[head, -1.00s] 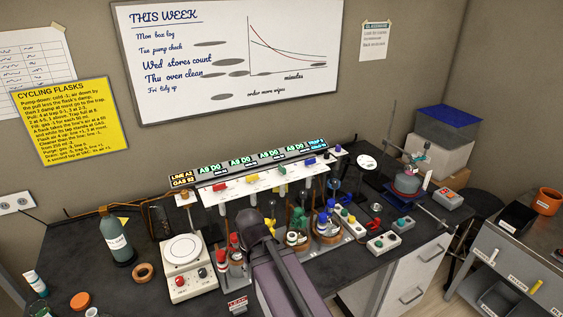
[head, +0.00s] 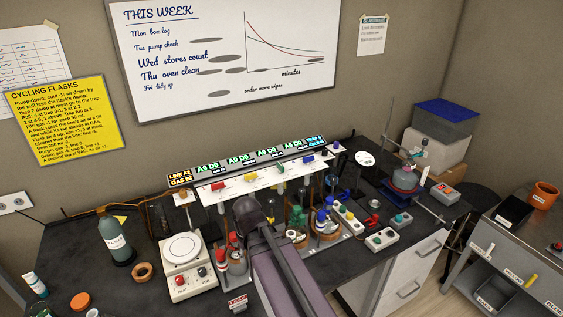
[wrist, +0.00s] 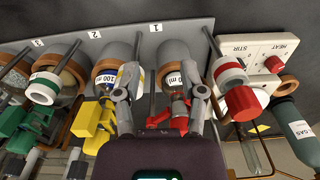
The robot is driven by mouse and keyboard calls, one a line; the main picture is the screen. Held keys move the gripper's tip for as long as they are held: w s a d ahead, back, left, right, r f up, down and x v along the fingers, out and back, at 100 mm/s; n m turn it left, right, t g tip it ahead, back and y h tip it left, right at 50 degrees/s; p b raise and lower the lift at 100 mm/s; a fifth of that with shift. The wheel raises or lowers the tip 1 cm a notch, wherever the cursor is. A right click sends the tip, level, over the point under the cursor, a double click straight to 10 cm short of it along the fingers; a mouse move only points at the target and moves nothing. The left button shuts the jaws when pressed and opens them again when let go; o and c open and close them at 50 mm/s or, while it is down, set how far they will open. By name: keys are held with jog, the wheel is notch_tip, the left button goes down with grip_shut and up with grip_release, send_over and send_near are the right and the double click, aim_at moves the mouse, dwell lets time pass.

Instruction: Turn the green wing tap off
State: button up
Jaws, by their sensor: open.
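A green tap (head: 281,167) sits on the white panel at the back of the bench, between a yellow tap (head: 252,178) and a blue one (head: 309,159). Its wing angle is too small to read. Green fittings (head: 297,217) also stand above a flask in front of it. Green parts show at the left edge of the wrist view (wrist: 20,125); I cannot tell which these are. My gripper (wrist: 161,92) is open and empty, with a yellow fitting (wrist: 97,127) to its left and red parts (wrist: 172,115) between its fingers. My arm hides the gripper in the head view.
Collared flasks stand in a numbered rack (wrist: 195,38) close to my fingers. A stirrer hotplate (head: 187,280) and a bottle (head: 115,240) stand left of my arm. Control boxes (head: 380,240) stand to the right. Bare dark bench (head: 70,262) shows at the left.

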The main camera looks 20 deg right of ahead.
jog(key=w+d+r+t+p, duration=0.2)
jog(key=w+d+r+p, duration=0.75)
jog(key=r+p, duration=0.2)
jog(key=t+p, duration=0.2)
jog(key=p, duration=0.9)
send_near(281, 165)
jog(key=v, duration=0.4)
jog(key=shift+w, duration=0.1)
jog(key=b+x, duration=1.3)
jog(key=shift+w+f, duration=0.2)
jog(key=shift+f, duration=0.1)
grip_shut()
